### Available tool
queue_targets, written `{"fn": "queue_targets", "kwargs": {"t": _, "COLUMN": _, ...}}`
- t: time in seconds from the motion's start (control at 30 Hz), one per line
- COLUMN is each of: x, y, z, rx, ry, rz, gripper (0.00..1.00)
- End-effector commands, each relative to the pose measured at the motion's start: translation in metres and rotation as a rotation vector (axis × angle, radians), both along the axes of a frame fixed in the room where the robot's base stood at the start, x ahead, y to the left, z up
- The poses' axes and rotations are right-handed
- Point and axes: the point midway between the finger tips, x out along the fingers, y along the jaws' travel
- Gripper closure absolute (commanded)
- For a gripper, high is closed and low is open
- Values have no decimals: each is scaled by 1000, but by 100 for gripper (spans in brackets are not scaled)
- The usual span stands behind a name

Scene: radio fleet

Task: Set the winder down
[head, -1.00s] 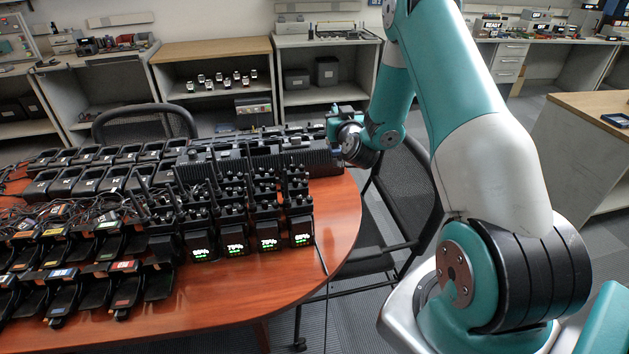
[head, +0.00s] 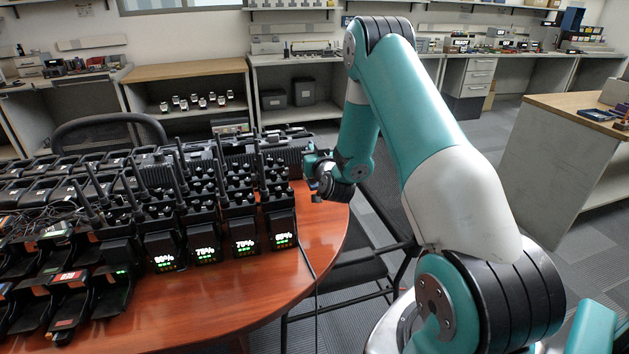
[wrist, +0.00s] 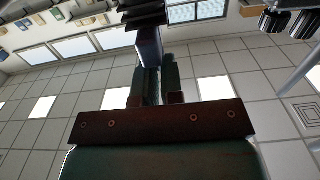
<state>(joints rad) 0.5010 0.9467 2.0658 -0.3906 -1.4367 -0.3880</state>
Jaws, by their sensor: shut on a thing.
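My gripper (wrist: 152,85) shows in the wrist view with its two fingers close together, shut on a narrow blue-grey piece (wrist: 148,48) with black parts above it. I take this to be the winder; its full shape is not visible. In the head view my gripper (head: 309,165) is at the right end of the round wooden table (head: 318,235), just right of the radios. The winder cannot be made out there, and I cannot tell whether it touches the table.
Several upright radios (head: 245,232) with lit displays and antennas stand close left of my gripper. Rows of black chargers (head: 40,180) fill the table's left and back. Bare wood lies along the front right edge. A dark chair (head: 372,235) stands at the table's right.

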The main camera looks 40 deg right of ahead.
Motion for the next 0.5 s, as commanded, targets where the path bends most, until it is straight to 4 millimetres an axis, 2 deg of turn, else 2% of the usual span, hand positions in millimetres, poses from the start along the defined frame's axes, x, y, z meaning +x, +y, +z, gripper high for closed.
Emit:
{"fn": "queue_targets", "kwargs": {"t": 0.13, "x": 0, "y": 0, "z": -14, "rx": -2, "ry": -1, "rz": 1, "gripper": 100}}
{"fn": "queue_targets", "kwargs": {"t": 0.3, "x": 1, "y": 0, "z": -41, "rx": 0, "ry": 0, "rz": 1, "gripper": 100}}
{"fn": "queue_targets", "kwargs": {"t": 0.5, "x": 0, "y": 0, "z": -48, "rx": 0, "ry": -3, "rz": 0, "gripper": 100}}
